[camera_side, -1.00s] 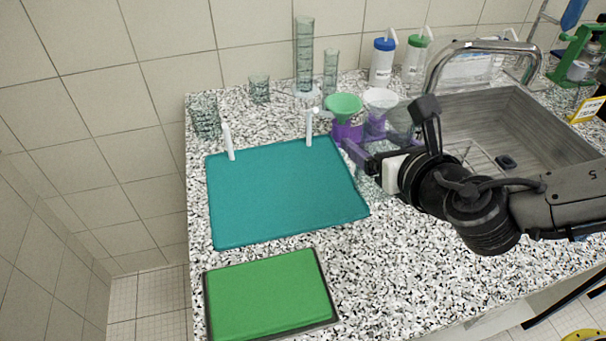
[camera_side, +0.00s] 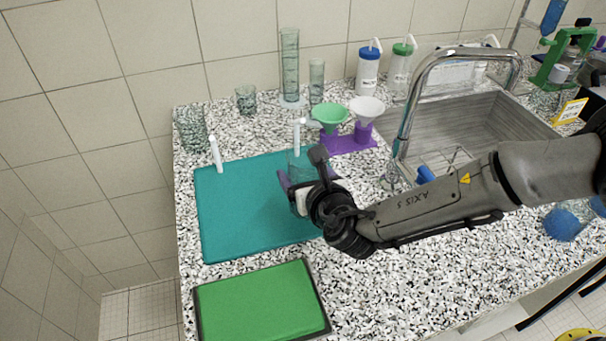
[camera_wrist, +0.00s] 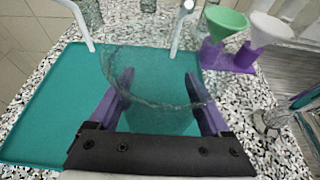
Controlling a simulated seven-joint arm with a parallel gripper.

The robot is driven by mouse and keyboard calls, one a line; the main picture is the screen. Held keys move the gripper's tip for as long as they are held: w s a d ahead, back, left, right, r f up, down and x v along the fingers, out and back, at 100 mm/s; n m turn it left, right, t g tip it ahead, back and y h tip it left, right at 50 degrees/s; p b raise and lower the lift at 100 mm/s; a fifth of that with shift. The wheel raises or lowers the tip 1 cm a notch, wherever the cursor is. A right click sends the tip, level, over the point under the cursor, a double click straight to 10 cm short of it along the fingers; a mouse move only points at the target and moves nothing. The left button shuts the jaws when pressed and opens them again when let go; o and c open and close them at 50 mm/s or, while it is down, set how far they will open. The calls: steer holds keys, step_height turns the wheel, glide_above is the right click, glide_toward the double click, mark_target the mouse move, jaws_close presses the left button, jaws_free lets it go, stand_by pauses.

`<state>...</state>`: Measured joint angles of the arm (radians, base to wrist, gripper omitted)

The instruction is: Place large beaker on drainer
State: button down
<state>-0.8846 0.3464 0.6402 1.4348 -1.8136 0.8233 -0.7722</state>
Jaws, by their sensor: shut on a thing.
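A clear glass large beaker (camera_wrist: 155,112) is between the purple fingers of my gripper (camera_wrist: 158,84) in the wrist view. Its round rim faces the camera. In the side view, the beaker (camera_side: 299,163) is partly hidden by my gripper (camera_side: 291,185). The gripper is shut on it, over the right part of a teal mat (camera_side: 240,215) with two white pegs, which looks like the drainer. Whether the beaker's base touches the mat cannot be seen. The mat also fills the left of the wrist view (camera_wrist: 50,110).
White pegs (camera_side: 215,155) (camera_side: 297,135) stand at the mat's back edge. Behind are a glass beaker (camera_side: 191,130), a small beaker (camera_side: 246,99), glass cylinders (camera_side: 290,68) and funnels in a purple stand (camera_side: 346,142). A green tray (camera_side: 258,303) lies in front; the sink (camera_side: 470,125) is right.

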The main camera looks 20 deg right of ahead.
steer(key=shift+f, duration=0.25)
steer(key=shift+f, duration=0.15)
jaws_free()
steer(key=shift+f, duration=0.1)
steer(key=shift+s+r, duration=0.2)
steer(key=shift+r, duration=0.1)
steer(key=v, duration=1.1)
steer(key=shift+s, duration=0.35)
steer(key=shift+r, duration=0.1)
